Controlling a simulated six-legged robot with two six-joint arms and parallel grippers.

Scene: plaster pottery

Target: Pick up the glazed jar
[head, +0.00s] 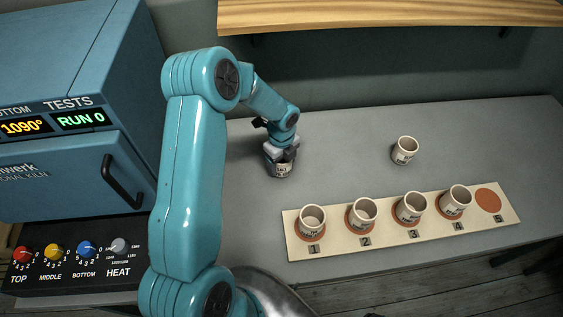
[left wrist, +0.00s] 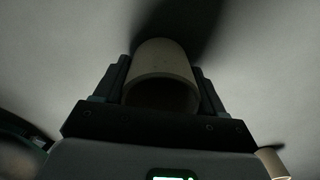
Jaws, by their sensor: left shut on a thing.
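My left gripper (head: 281,156) points down at the bench beside the kiln, with its fingers closed around a small pale jar (head: 283,170). The jar's lower part with dark marking shows below the fingers; whether it touches the bench is hard to tell. In the left wrist view the jar (left wrist: 163,66) sits between the two dark fingers of the gripper (left wrist: 163,85), one on each side. Its glaze cannot be made out there because the view is dark. My right gripper is not in view.
Several similar cups stand on a pale board (head: 330,246) with numbered round spots; the spot at its right end (head: 488,200) is bare. Another cup (head: 405,150) stands alone behind the board. A blue kiln (head: 60,180) is at left, a wooden shelf (head: 390,14) above.

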